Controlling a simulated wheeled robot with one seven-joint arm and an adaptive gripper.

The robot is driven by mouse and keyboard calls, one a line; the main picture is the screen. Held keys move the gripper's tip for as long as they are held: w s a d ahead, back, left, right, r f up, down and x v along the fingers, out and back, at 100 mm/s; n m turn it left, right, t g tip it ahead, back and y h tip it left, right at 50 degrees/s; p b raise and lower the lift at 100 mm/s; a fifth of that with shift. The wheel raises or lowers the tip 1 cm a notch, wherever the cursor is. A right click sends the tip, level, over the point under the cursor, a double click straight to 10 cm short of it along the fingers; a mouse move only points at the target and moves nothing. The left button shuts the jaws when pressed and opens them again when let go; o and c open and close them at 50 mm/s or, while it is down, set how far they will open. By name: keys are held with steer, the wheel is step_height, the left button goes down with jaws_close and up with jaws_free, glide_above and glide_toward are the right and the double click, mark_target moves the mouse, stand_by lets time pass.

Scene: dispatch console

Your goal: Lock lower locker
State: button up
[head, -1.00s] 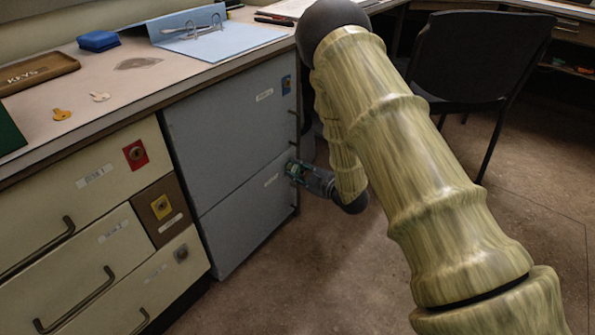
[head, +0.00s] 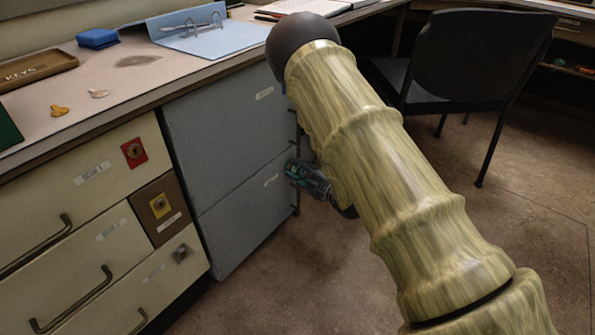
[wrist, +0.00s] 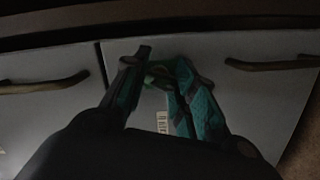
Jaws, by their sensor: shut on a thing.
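The lower locker (head: 238,222) is the lower of two grey doors under the desk; it looks closed. Its label also shows in the wrist view (wrist: 162,122). My gripper (head: 291,170) is at the upper right of this door, next to the label. In the wrist view my gripper (wrist: 157,76) has its teal-padded fingers drawn together at the door face. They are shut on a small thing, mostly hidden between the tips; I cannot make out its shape. The lower locker's lock is hidden behind my gripper.
The upper locker (head: 225,120) is closed above. Drawers with a red lock plate (head: 134,152) and a yellow one (head: 160,206) stand left. A gold key (head: 59,110), a silver key (head: 98,93) and a KEYS tray (head: 38,72) lie on the desk. A black chair (head: 475,60) stands right.

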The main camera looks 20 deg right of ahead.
steer(key=shift+n, duration=0.9)
steer(key=shift+a+f+n+b, duration=0.1)
steer(key=shift+n+b, duration=0.4)
steer(key=shift+n, duration=0.2)
steer(key=shift+n+t, duration=0.3)
steer(key=shift+r, duration=0.2)
steer(key=shift+m+p, duration=0.4)
steer(key=shift+p, duration=0.15)
